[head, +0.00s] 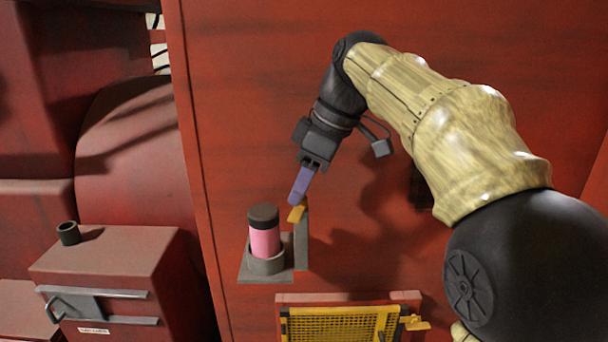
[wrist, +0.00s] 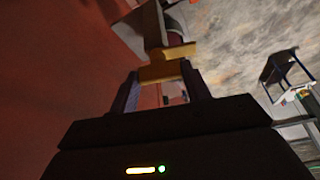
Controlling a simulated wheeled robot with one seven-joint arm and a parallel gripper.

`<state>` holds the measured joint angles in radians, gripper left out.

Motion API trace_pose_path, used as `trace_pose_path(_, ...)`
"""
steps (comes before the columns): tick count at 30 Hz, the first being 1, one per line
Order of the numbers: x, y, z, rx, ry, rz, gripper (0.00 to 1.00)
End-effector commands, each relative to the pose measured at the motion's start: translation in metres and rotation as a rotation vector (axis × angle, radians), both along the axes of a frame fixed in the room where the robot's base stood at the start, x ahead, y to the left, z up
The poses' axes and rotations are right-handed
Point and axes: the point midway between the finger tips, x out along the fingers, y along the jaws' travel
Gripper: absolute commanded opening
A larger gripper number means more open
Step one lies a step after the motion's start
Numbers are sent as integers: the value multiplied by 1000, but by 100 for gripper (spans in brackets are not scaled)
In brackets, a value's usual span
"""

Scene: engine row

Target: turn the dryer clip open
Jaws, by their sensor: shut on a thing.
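The dryer clip (head: 297,213) is a small orange-yellow piece on a grey upright post, beside the dryer, a pink cylinder with a dark cap (head: 264,230) seated in a grey cup bracket (head: 265,265). In the wrist view the clip (wrist: 165,68) is T-shaped and lies between the fingertips. My gripper (head: 295,200) reaches down from the upper right with its purple fingers at the clip. It is shut on the clip, one finger on each side. In the wrist view my gripper (wrist: 160,78) hides part of the clip's lower end.
A yellow mesh panel (head: 340,325) in a red frame sits below the bracket, with a yellow latch (head: 415,323) at its right. A red box with a grey handle (head: 110,270) stands at left. The red wall (head: 240,80) around the bracket is mostly bare.

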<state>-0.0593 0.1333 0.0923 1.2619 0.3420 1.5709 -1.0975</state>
Motion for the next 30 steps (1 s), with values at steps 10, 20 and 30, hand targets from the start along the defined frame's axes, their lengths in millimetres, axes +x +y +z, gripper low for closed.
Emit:
trace_pose_path(10,1,-1,1,0,-1,217,24)
trace_pose_path(20,2,0,0,-1,-1,277,24)
trace_pose_path(30,1,0,0,-1,-1,277,57)
